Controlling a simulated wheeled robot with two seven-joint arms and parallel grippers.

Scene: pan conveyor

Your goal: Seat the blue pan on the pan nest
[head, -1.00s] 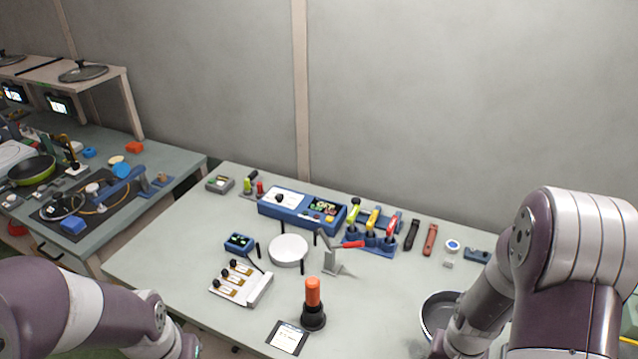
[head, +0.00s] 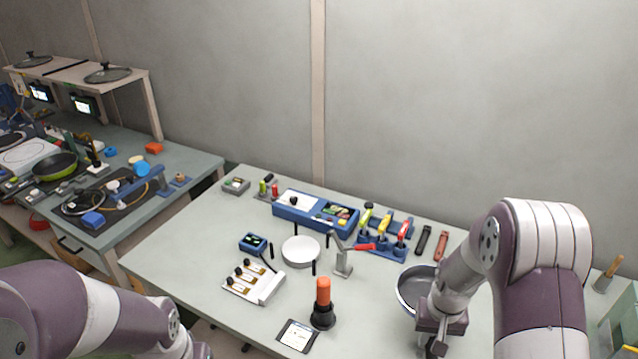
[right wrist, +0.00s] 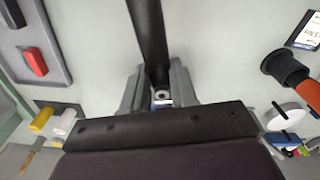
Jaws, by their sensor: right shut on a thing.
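My right gripper (head: 432,340) is at the pan's near side. In the right wrist view my right gripper (right wrist: 158,92) is shut on the pan's black handle (right wrist: 149,40). My left gripper is out of view.
An orange-handled tool (head: 323,300) on a black base and a grey toggle clamp (head: 343,262) with a red handle stand between nest and pan. A blue rack (head: 383,243) of coloured handles is behind. A white block with black knobs (head: 250,284) is left of the nest.

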